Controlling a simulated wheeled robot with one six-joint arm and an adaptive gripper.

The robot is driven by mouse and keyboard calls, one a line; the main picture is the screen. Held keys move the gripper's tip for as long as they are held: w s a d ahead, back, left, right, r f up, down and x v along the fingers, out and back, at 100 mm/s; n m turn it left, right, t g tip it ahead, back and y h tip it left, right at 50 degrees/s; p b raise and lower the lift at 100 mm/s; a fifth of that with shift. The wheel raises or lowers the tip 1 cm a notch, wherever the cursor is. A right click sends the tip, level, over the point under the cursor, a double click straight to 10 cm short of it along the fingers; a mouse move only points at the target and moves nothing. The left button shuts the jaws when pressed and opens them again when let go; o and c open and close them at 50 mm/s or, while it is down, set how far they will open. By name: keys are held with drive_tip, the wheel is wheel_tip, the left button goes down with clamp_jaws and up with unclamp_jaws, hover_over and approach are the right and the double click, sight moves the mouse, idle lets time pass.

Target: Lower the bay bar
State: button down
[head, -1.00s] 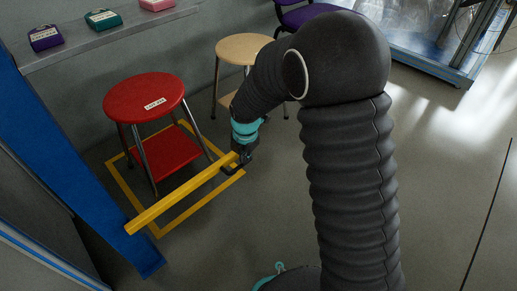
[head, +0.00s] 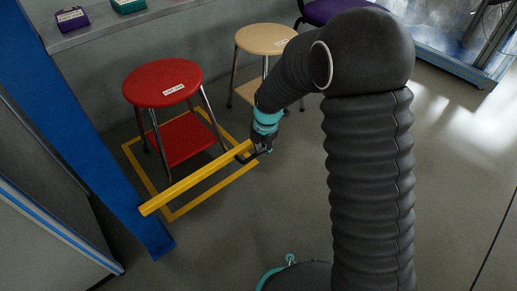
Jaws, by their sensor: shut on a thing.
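The yellow bay bar (head: 195,179) runs from the foot of the blue post (head: 85,130) at left up to my gripper (head: 256,150). It looks close to level and lies across the front of the bay, low over the floor. My gripper is shut on the bar's right end; the fingertips are small and partly dark in the head view. Behind the bar, a red stool (head: 163,83) with a white label stands inside a yellow floor outline (head: 205,192). Whether the bar touches anything at its left end besides the post is hard to tell.
A wooden-topped stool (head: 264,39) stands behind and right of the red one. A purple chair (head: 335,9) is at the back. A grey shelf (head: 160,17) holds a purple box (head: 71,18) and a green box (head: 127,5). Open floor lies to the right.

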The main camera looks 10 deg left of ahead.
drive_tip(key=w+d+r+p, duration=0.2)
drive_tip(key=w+d+r, duration=0.2)
drive_tip(key=r, duration=0.5)
drive_tip(key=shift+d+r, duration=0.4)
drive_tip(key=shift+d, duration=0.5)
